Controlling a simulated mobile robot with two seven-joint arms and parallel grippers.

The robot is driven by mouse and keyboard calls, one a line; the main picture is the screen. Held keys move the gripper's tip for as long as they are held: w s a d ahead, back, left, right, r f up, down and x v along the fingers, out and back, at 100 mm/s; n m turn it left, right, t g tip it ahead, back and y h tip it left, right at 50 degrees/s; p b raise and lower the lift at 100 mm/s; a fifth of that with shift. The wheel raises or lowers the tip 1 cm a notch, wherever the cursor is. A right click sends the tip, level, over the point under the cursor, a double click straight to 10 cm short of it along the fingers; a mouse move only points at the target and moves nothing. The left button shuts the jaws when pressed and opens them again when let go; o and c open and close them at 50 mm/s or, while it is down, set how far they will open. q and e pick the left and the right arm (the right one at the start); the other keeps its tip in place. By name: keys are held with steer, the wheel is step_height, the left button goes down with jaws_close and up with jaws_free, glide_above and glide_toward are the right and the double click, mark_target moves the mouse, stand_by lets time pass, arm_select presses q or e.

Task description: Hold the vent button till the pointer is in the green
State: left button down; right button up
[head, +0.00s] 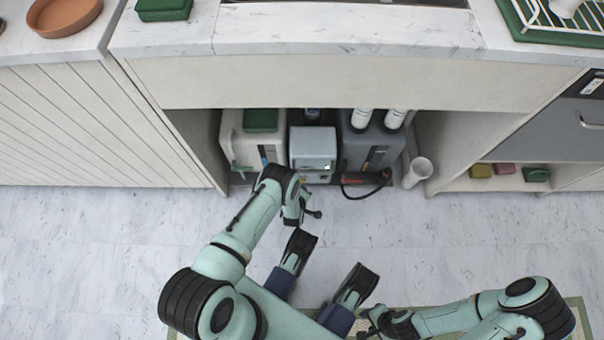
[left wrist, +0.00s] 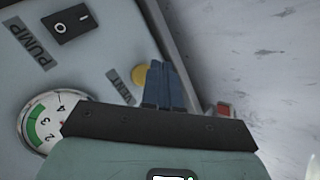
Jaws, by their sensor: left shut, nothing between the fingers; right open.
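The grey pump unit (head: 313,143) stands in the open bay under the counter. In the left wrist view its panel (left wrist: 95,60) carries a yellow vent button (left wrist: 140,76) beside the VENT label, a black pump switch (left wrist: 72,23) and a round gauge (left wrist: 44,124) with a green band. The gauge is partly covered by my gripper body, and I cannot make out its pointer. My left gripper (left wrist: 158,68) is shut and empty, its blue fingertips right beside the button; I cannot tell whether they touch it. My right gripper (head: 372,319) is open, low and away from the bay.
A white container (head: 243,148) stands left of the unit and a dark grey one (head: 366,143) right of it. A black hose (head: 368,194) and a white cup (head: 419,170) are on the right. The floor in front is clear apart from a mat.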

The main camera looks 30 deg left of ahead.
arm_select(q)
steer(key=shift+w+a, duration=0.1)
stand_by(0.5)
steer(key=shift+w+a, duration=0.15)
steer(key=shift+w, duration=0.1)
steer(key=shift+w+a, duration=0.25)
steer(key=shift+w, duration=0.25)
stand_by(1.8)
steer(key=shift+s, duration=0.1)
stand_by(0.8)
steer(key=shift+s+d+p, duration=0.5)
steer(key=shift+s+p, duration=0.05)
steer(key=shift+s, duration=0.2)
steer(key=shift+s, duration=0.1)
steer(key=s+d, duration=0.1)
steer(key=s+d+p, duration=0.1)
steer(key=s, duration=0.1)
steer(key=s+p, duration=0.1)
steer(key=shift+s+d, duration=0.15)
steer(key=shift+d, duration=0.25)
